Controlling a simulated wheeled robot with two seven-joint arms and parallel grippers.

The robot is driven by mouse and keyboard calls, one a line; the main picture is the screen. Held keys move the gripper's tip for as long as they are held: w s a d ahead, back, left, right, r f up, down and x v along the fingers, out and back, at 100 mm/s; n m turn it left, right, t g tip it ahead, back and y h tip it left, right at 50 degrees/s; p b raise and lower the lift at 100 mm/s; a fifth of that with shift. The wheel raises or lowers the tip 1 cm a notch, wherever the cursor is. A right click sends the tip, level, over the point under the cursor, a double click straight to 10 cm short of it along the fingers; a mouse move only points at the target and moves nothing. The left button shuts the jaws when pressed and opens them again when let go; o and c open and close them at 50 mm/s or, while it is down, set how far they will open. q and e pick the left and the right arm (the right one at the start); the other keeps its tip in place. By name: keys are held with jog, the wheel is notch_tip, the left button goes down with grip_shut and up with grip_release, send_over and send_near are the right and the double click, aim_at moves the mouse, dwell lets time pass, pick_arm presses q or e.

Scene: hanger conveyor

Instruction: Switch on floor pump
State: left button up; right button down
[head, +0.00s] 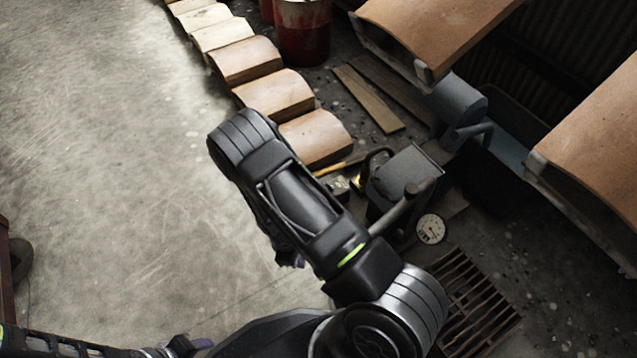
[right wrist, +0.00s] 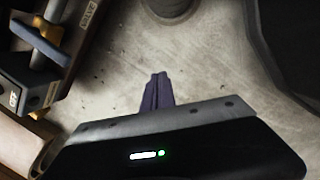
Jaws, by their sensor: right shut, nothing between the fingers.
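The floor pump (head: 405,178) appears to be the dark grey metal unit on the floor, with pipes and a round white dial (head: 431,229) beside it. My right forearm hides part of it. My right gripper (head: 290,258) shows only as a small dark piece below that forearm. In the right wrist view its purple fingers (right wrist: 156,92) are shut and empty, over bare floor. At upper left there, apart from the fingers, is a grey box (right wrist: 28,92) with a blue-grey lever (right wrist: 38,45) and a small plate that seems to read OFF. My left gripper (head: 180,346) is barely visible at the bottom edge.
A row of curved tan pieces (head: 277,94) runs along the floor to the upper left. A red drum (head: 304,35) stands at the top. Larger tan curved panels (head: 595,150) are at the right. A floor grate (head: 482,300) lies at lower right.

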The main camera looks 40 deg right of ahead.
aim_at(329, 186)
jog(key=w+d+r+n+h, duration=0.3)
jog(key=w+d+r+n, duration=0.1)
jog(key=w, duration=0.3)
jog(key=w+d+r+n+h+p, duration=0.1)
jog(key=w+d+r+n+h, duration=0.2)
jog(key=w+r, duration=0.4)
jog(key=shift+w+d+r+n+t+p, duration=0.3)
jog(key=shift+w+d+n+t, duration=0.15)
jog(key=shift+d+n, duration=0.2)
jog(key=shift+f, duration=0.1)
jog(key=d+f+b, duration=0.1)
jog(key=d+f, duration=0.1)
jog(key=d, duration=0.1)
jog(key=d+f+b, duration=0.2)
jog(key=d, duration=0.1)
jog(key=s+d+f+b, duration=0.1)
jog(key=d+f+b, duration=0.1)
jog(key=d, duration=0.1)
jog(key=shift+d, duration=0.4)
jog(key=shift+r, duration=0.1)
